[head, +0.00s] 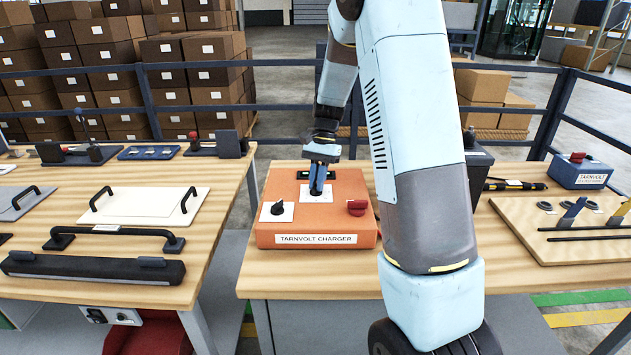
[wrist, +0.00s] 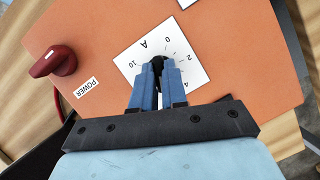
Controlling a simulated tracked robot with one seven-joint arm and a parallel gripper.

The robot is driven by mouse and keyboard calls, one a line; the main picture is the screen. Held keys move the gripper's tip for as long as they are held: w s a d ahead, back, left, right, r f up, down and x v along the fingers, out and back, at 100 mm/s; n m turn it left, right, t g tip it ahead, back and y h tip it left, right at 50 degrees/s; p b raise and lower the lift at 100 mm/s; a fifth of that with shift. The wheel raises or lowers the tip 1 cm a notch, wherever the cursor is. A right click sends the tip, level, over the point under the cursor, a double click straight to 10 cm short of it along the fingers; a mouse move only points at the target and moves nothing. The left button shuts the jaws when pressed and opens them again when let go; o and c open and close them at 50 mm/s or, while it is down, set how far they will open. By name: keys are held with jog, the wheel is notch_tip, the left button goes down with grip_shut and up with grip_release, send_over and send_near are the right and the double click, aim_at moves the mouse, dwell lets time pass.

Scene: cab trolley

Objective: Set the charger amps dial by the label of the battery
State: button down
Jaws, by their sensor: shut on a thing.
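The orange Tarnvolt charger (head: 315,239) sits on the right-hand wooden bench. My gripper (head: 317,188) is lowered onto the white amps dial plate (head: 308,198). In the wrist view my gripper (wrist: 158,72) is shut on the black amps dial knob (wrist: 157,61). The plate (wrist: 190,62) reads A, with 0, 2, 4 and 10 visible; other marks and the knob's pointer are hidden by the fingers. A blue battery (head: 580,174) with a red part on top stands at the right. Its label (head: 592,179) reads TARNVOLT; the smaller line is unreadable.
A red power knob (head: 357,207) and another black knob (head: 278,208) on a white plate flank the dial. A dark box (head: 479,158) stands partly behind my arm. A wooden board (head: 560,250) with tools lies right. The left bench holds handles and panels.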

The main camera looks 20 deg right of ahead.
jog(key=shift+m, duration=0.3)
dwell(0.4)
jog(key=c, duration=1.2)
grip_release()
jog(key=shift+o, duration=0.2)
jog(key=v, duration=1.3)
jog(key=shift+d+r, duration=0.2)
jog(key=shift+r, duration=0.1)
